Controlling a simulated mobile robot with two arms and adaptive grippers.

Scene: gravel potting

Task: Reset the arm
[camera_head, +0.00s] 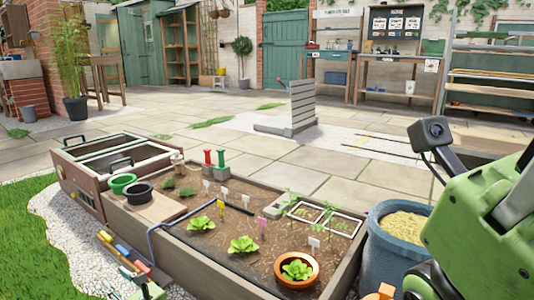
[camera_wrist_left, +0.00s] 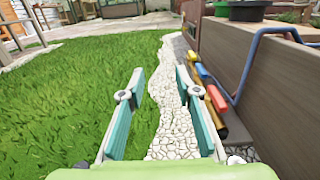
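My left gripper (camera_head: 148,290) shows at the bottom left of the head view, low beside the planter's side wall and mostly cut off by the frame. In the left wrist view its two teal fingers (camera_wrist_left: 160,82) stand apart with nothing between them, above grass and a white pebble strip. My right arm (camera_head: 480,220), green with a black camera on top, fills the right edge of the head view beside a blue-grey bucket of gravel (camera_head: 400,250). Its fingers do not show.
The wooden planter (camera_head: 225,260) holds seedlings, labels and an orange pot (camera_head: 297,270). A blue hose (camera_head: 150,240) hangs over its side. Yellow, blue and red-handled tools (camera_wrist_left: 207,87) lie along its foot, right of the left fingers. Grass (camera_wrist_left: 70,110) to the left is clear.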

